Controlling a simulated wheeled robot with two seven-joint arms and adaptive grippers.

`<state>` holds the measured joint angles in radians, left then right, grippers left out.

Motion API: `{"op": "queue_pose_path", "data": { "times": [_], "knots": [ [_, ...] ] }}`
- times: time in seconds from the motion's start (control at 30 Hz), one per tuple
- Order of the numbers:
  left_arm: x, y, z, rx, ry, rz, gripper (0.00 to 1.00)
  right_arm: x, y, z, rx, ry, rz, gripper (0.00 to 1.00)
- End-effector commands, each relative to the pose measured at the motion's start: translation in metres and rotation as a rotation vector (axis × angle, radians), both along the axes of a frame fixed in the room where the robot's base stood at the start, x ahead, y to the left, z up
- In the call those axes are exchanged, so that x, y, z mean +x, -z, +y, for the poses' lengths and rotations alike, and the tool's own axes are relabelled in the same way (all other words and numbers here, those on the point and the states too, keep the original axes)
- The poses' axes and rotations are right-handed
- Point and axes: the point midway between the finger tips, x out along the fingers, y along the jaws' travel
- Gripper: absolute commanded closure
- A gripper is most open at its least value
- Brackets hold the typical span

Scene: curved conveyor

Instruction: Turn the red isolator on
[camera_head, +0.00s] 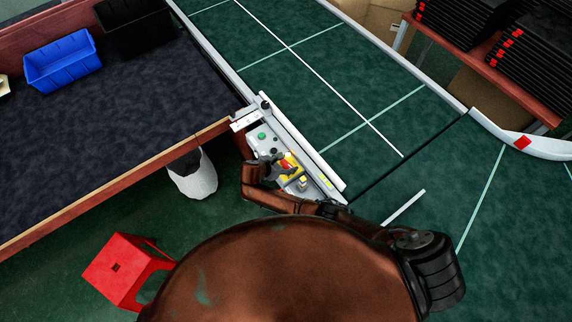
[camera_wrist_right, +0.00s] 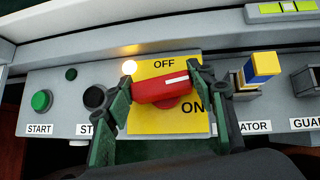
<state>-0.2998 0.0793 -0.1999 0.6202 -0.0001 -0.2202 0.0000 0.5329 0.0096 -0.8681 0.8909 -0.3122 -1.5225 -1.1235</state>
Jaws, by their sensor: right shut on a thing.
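The red isolator (camera_wrist_right: 160,91) is a red knob on a yellow plate (camera_wrist_right: 190,123) marked OFF at the top and ON at the lower right. Its handle lies nearly level, and its white mark points right, between the two words. My right gripper (camera_wrist_right: 166,88) is shut on the handle, one green finger at each end. In the head view my right gripper (camera_head: 279,168) reaches over the grey control panel (camera_head: 266,128), beside the yellow plate (camera_head: 297,171), and partly hides it. My left gripper is not in view.
A green START button (camera_wrist_right: 41,100), a black button (camera_wrist_right: 95,97) and a lit lamp (camera_wrist_right: 130,67) are left of the plate. A yellow-and-blue switch (camera_wrist_right: 263,68) stands close on the right. The conveyor (camera_head: 330,75) runs behind the panel; a red stool (camera_head: 125,268) is lower left.

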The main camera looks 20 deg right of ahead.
Motion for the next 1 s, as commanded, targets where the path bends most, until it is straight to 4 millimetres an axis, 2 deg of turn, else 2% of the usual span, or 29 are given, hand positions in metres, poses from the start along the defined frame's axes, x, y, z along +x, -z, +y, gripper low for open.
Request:
{"op": "queue_pose_path", "data": {
  "times": [0.4,0.9,0.93,1.0],
  "knots": [
    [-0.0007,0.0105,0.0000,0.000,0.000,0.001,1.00,-0.0007,0.0008,-0.0017,-0.003,0.169,0.002,0.74],
    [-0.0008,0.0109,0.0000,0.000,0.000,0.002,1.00,-0.0014,0.0006,-0.0033,-0.004,0.189,0.003,0.74],
    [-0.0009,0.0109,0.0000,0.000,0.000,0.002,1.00,-0.0014,0.0007,-0.0034,-0.004,0.189,0.003,0.49],
    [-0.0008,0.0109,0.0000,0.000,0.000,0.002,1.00,-0.0012,0.0007,-0.0035,-0.004,0.189,0.003,0.44]
  ]
}}
